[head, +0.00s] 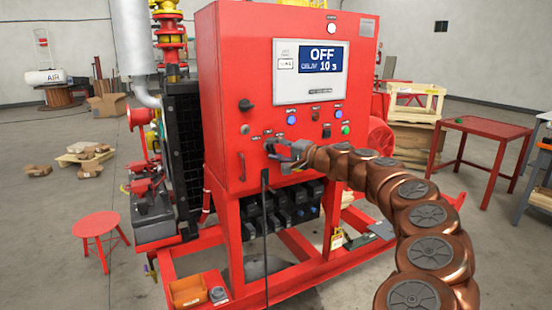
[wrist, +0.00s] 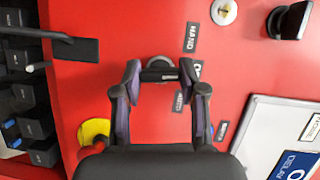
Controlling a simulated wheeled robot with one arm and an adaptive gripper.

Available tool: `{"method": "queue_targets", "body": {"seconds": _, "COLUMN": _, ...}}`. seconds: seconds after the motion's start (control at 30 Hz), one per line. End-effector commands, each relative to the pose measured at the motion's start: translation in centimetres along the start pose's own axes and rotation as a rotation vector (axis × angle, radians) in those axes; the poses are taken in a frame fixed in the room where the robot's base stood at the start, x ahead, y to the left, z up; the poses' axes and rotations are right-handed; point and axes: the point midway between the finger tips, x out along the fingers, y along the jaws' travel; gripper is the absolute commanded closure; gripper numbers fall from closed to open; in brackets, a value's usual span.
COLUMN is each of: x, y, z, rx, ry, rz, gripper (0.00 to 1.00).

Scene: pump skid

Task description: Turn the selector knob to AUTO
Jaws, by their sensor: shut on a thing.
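The selector knob (wrist: 160,74) is on the red front of the control cabinet (head: 226,95). In the wrist view it shows as a dark bar with a grey rim, between my fingertips. My gripper (wrist: 160,80) is shut on it, one finger on each side. A HAND label (wrist: 193,38) is beside the knob, and a partly hidden label is close to my right finger. Another label near that finger is too small to read surely. In the head view my gripper (head: 279,147) covers the knob. The display (head: 323,58) reads OFF and DELAY 10 s.
Several small lamps and buttons, including a green one (head: 346,128), sit right above my gripper. Black blocks (head: 285,212) lie below the panel. A red stool (head: 98,228) stands left.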

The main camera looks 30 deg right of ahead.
Motion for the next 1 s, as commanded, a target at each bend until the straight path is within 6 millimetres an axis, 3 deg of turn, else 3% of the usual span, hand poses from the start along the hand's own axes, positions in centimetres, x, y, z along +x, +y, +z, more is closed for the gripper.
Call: {"method": "queue_targets", "body": {"seconds": 1.0, "x": 0.07, "y": 0.8, "z": 0.22, "rx": 0.832, "ry": 0.001, "rz": -0.346, "gripper": 0.93}}
